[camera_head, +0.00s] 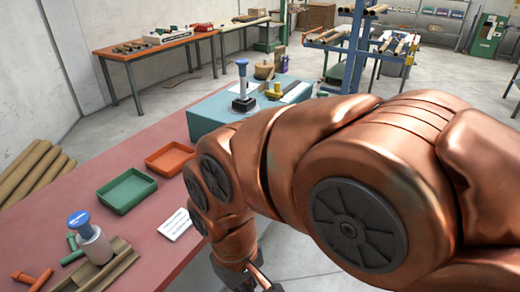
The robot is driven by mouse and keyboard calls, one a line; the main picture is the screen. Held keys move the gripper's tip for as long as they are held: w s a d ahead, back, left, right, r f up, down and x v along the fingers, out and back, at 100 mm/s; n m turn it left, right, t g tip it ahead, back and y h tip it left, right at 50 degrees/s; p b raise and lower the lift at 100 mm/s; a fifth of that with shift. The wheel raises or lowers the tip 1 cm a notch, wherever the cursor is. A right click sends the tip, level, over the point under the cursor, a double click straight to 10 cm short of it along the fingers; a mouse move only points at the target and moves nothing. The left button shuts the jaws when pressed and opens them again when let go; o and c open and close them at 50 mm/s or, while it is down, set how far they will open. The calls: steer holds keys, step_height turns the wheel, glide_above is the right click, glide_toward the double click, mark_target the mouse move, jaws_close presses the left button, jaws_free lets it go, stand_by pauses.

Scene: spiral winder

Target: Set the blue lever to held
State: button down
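No part is clearly recognisable as a blue lever. An upright grey post with a blue top (241,67) stands on the teal box (205,126) at the far end of the red bench. A grey cylinder with a blue cap (92,243) stands at the lower left among brown tubes. Either blue part may be the lever; its setting cannot be read. My gripper (252,279) hangs at the bottom edge, beyond the bench's right side and apart from both. Its fingertips are partly cut off, so its opening is unclear. My copper arm covers the right middle.
The red bench (130,160) holds a green tray (127,191), an orange tray (170,158) and a white card (174,224). Red and green small parts lie at the lower left. A blue rack (352,45) stands behind. Bare bench surface shows between the trays and the cylinder.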

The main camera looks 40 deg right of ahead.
steer(key=w+d+f+n+t+h+b, duration=0.1)
steer(key=w+d+f+n+t+b, duration=0.15)
steer(key=w+d+f+b, duration=0.45)
steer(key=w+d+f+n+t+h+b, duration=0.1)
steer(key=w+d+f+t+h+b, duration=0.25)
steer(key=w, duration=0.65)
steer(key=w+d+f+n+t+y+b, duration=0.1)
steer(key=w+d+f+n+t+b, duration=0.2)
steer(key=w+d+b, duration=0.5)
steer(key=w+d+f+n+t+h+b, duration=0.2)
steer(key=w+d+n+t+b, duration=0.15)
steer(key=d+b, duration=0.25)
steer(key=w+d+f+n+t+h+b, duration=0.2)
steer(key=w+d+t+b, duration=0.2)
steer(key=d+b, duration=0.25)
steer(key=s+d+n+t+h+b, duration=0.1)
steer(key=s+d+n+t+b, duration=0.2)
steer(key=d+n+t+b, duration=0.3)
steer(key=b, duration=0.3)
steer(key=shift+s+d+f+n+b, duration=0.25)
steer(key=shift+s+d+n+b, duration=0.05)
steer(key=shift+s+n+b, duration=0.1)
steer(key=shift+w+r+h, duration=0.1)
steer(key=shift+w+h, duration=0.05)
steer(key=shift+h, duration=0.1)
